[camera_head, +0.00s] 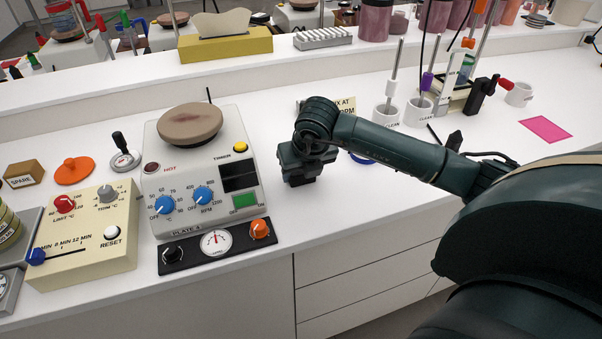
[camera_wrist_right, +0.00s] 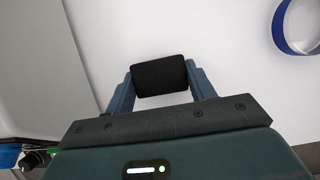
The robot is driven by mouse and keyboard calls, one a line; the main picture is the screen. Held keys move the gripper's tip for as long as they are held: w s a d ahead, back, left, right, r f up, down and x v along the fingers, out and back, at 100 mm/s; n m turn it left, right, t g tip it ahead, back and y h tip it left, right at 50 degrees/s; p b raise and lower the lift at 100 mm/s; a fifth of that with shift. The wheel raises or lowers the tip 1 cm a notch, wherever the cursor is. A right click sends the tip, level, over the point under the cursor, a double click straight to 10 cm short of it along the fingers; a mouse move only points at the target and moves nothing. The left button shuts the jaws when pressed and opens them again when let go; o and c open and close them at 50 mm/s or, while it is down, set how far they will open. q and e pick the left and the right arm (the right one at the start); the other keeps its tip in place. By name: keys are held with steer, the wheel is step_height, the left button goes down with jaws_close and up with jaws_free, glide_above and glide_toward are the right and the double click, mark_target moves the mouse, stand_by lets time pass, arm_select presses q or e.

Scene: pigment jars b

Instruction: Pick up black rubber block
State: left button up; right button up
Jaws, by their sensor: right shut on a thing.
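The black rubber block (camera_wrist_right: 159,77) sits between the two fingers of my right gripper (camera_wrist_right: 160,84) in the right wrist view, and the fingers are shut on it from both sides. In the head view my right gripper (camera_head: 302,182) points down over the white bench, just right of the hot plate. There the gripper body mostly hides the block. Whether the block touches the bench cannot be told. My left gripper does not show.
The hot plate (camera_head: 225,150) stands close on the left of the gripper, with a dark gauge panel (camera_head: 190,255) before it. A blue ring (camera_wrist_right: 282,30) lies to the right. White mixing cups (camera_head: 388,115) stand farther back.

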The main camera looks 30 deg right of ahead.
steer(key=shift+c, duration=0.3)
step_height(320, 180, up, 10)
steer(key=b, duration=0.1)
stand_by(0.3)
